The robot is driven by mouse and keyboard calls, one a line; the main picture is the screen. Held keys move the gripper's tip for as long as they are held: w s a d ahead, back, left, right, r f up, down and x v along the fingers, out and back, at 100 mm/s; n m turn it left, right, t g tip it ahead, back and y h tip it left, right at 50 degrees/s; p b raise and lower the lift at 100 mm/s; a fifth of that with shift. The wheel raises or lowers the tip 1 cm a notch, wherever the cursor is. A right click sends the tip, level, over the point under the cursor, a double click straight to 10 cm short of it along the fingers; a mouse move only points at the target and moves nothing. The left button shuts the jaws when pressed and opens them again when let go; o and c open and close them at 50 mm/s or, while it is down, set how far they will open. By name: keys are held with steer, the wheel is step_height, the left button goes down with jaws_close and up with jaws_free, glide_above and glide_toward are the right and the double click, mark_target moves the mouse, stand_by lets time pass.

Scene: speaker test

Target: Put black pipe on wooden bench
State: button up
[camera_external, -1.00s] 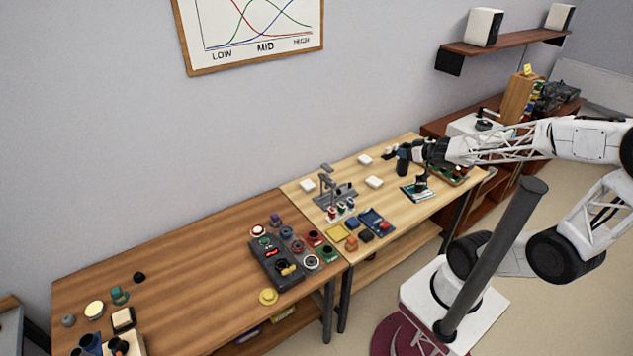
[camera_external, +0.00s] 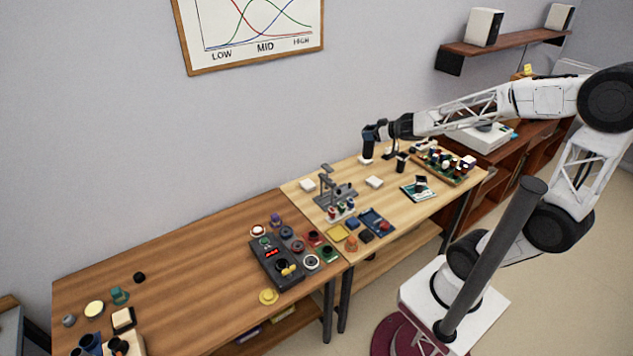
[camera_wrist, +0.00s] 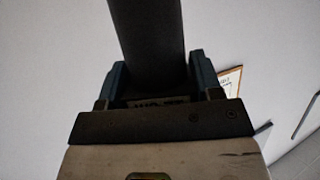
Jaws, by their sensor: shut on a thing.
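A dark black pipe (camera_wrist: 148,40) stands between the blue-edged fingers of my gripper (camera_wrist: 155,85) in the wrist view, and its far end runs out of the top of the picture. In the external view my gripper (camera_external: 375,133) is shut on the pipe (camera_external: 369,146), which hangs roughly upright above the back of the pale wooden bench (camera_external: 405,208), near the wall. Its lower end appears clear of the top. A browner wooden bench (camera_external: 175,255) adjoins it on the left.
A short black cylinder (camera_external: 401,163) stands on the pale bench. A parts board (camera_external: 447,165), a grey stand (camera_external: 333,190) and a blue tray (camera_external: 377,222) are also there. A black control box (camera_external: 276,262) sits on the browner bench, whose middle is mostly clear.

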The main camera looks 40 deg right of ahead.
steer(key=w+a+n+g+y, duration=0.25)
steer(key=w+a, duration=0.35)
steer(key=a, duration=0.6)
steer(key=w+a+n+g+y, duration=0.25)
steer(key=w+a, duration=0.45)
steer(key=a, duration=0.4)
steer(key=w+a+n+g+y, duration=0.25)
steer(key=w+a, duration=0.35)
steer(key=a, duration=0.6)
steer(key=a+f+n+g, duration=0.2)
steer(key=a+f+n, duration=0.1)
steer(key=a, duration=0.9)
steer(key=a+f+n+g, duration=0.2)
steer(key=a+n+g, duration=0.1)
steer(key=a, duration=0.8)
step_height(320, 180, down, 11)
steer(key=shift+a+f, duration=0.15)
steer(key=shift+s+m, duration=0.1)
steer(key=shift+m, duration=0.15)
